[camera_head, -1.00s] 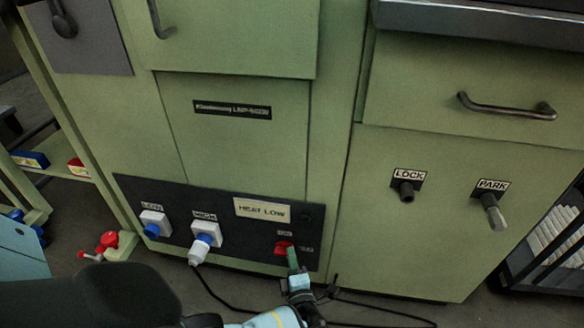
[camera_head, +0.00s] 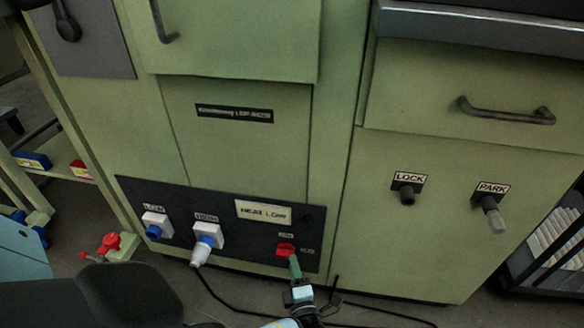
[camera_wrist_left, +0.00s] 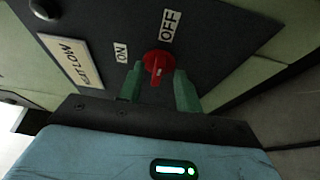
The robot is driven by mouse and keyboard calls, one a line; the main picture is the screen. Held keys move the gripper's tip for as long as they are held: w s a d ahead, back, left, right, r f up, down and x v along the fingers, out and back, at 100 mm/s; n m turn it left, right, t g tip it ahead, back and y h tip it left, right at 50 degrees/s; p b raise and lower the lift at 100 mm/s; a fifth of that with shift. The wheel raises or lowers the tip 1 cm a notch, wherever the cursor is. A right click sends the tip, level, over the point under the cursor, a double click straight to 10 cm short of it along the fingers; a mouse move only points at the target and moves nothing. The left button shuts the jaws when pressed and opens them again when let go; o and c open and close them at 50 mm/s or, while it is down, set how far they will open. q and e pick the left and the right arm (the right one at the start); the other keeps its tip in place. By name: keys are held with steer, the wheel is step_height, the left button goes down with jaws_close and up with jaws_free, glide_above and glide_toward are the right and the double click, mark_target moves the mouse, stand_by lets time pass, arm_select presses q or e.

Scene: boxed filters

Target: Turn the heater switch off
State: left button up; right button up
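The red heater switch knob (camera_head: 286,249) sits at the lower right of the dark panel (camera_head: 262,262), with small labels above and to its right. In the left wrist view the red knob (camera_wrist_left: 157,64) has an ON label (camera_wrist_left: 122,52) to its left and an OFF label (camera_wrist_left: 171,25) above it. I cannot tell which label it points to. My left gripper (camera_head: 294,265) is at the knob. In the wrist view its green fingers (camera_wrist_left: 159,88) stand either side of the knob, apart, with no clear grip on it. My right gripper is not in view.
A HEAT LOW display (camera_head: 263,212) sits above the switch. A blue-and-white socket (camera_head: 155,226) and a plugged-in white connector (camera_head: 203,250) are to the left. Black cable (camera_head: 215,292) lies on the floor. LOCK (camera_head: 407,193) and PARK (camera_head: 490,204) knobs are on the right door.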

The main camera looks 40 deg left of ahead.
arm_select(q)
steer(key=shift+v, duration=2.45)
